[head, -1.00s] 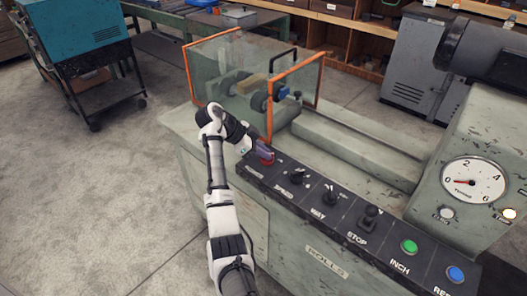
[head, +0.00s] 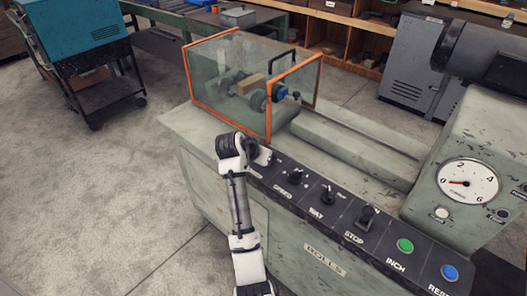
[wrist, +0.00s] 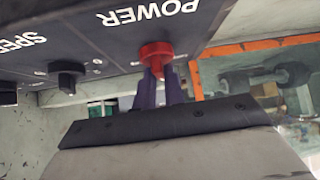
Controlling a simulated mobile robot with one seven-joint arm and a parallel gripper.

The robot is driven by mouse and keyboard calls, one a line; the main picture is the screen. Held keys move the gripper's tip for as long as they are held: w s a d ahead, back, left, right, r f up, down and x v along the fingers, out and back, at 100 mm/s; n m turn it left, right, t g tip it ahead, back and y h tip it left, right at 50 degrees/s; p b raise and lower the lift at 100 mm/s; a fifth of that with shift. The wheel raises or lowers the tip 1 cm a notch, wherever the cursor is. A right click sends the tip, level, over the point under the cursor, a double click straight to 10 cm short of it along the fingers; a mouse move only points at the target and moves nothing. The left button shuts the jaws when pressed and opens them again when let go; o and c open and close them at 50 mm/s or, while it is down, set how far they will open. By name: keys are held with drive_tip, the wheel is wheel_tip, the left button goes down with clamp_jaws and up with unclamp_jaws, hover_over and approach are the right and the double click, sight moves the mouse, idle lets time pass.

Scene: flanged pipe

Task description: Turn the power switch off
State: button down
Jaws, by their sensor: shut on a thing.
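The power switch is a red knob (wrist: 156,52) beside the white POWER label on the dark control panel (wrist: 90,45) in the wrist view. My gripper (wrist: 159,82) is shut on the red knob, with its purple fingers on either side of it. The fingers partly cover the knob, and I cannot tell which position it points to. In the head view my wrist hides the knob at the panel's far left end. A small lamp (head: 502,213) below the gauge is dark.
The panel (head: 340,214) also carries the SPEED knob (head: 295,177), the WAY lever (head: 327,194), the STOP control (head: 367,216), and green (head: 405,246) and blue (head: 450,272) buttons. An orange-framed clear guard (head: 225,85) stands just behind my wrist. Open floor lies left.

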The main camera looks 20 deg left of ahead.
drive_tip(key=n+y, duration=0.1)
drive_tip(key=n+y+p, duration=0.1)
drive_tip(key=n, duration=0.1)
drive_tip(key=n+y+p, duration=0.1)
drive_tip(key=shift+d+r, duration=0.15)
drive_tip(key=shift+d, duration=0.15)
drive_tip(key=shift+d+n+g+y+p, duration=0.1)
drive_tip(key=shift+n+g+y+p, duration=0.2)
drive_tip(key=shift+n+y+p, duration=0.85)
drive_tip(key=shift+n+y+b, duration=0.3)
drive_tip(key=shift+n+y, duration=0.05)
drive_tip(key=shift+n, duration=0.4)
drive_tip(key=c, duration=1.5)
unclamp_jaws()
drive_tip(key=b+v, duration=0.3)
drive_tip(key=v, duration=1)
drive_tip(key=shift+s+d+r, duration=0.1)
drive_tip(key=shift+s+r, duration=0.05)
drive_tip(key=shift+r, duration=0.05)
